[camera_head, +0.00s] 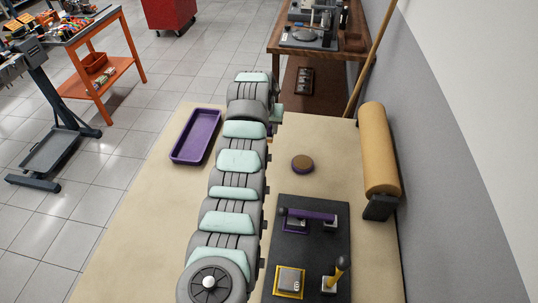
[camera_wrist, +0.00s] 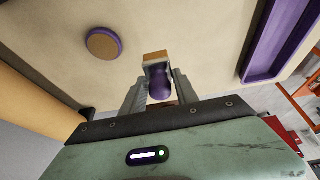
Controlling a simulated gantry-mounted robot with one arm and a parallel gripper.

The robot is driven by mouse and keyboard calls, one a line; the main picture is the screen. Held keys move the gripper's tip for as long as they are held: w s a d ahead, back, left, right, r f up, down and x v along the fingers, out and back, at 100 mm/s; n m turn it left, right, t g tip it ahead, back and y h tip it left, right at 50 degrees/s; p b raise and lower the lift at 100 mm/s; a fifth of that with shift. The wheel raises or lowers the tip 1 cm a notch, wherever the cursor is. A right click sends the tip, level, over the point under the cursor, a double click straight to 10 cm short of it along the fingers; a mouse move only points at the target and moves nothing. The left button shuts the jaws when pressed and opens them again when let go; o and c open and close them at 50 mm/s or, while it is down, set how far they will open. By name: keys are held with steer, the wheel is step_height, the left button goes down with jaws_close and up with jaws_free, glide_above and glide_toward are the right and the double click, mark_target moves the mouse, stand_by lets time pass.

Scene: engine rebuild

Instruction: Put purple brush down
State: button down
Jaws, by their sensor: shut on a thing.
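In the wrist view my gripper (camera_wrist: 158,92) is shut on the purple brush (camera_wrist: 160,82), with one finger on each side of its purple body. The brush's tan end (camera_wrist: 155,58) points away from my wrist, and the bench surface lies beyond it. I cannot tell whether the brush touches the bench. In the head view my own arm hides most of the gripper and the brush.
A purple tray (camera_head: 195,136) lies left of my arm; its edge also shows in the wrist view (camera_wrist: 262,70). A brown, purple-rimmed disc (camera_head: 302,163) lies right. A dark mat (camera_head: 312,250) holds purple and yellow tools. A tan roll (camera_head: 378,150) lines the right edge.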

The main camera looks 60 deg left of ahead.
step_height(320, 180, down, 10)
steer(key=shift+r+b, duration=0.25)
steer(key=shift+b, duration=0.15)
steer(key=shift+f+b, duration=0.45)
steer(key=shift+f, duration=0.9)
steer(key=shift+f, duration=0.25)
steer(key=c, duration=0.9)
jaws_free()
steer(key=shift+r, duration=0.1)
steer(key=shift+c, duration=0.2)
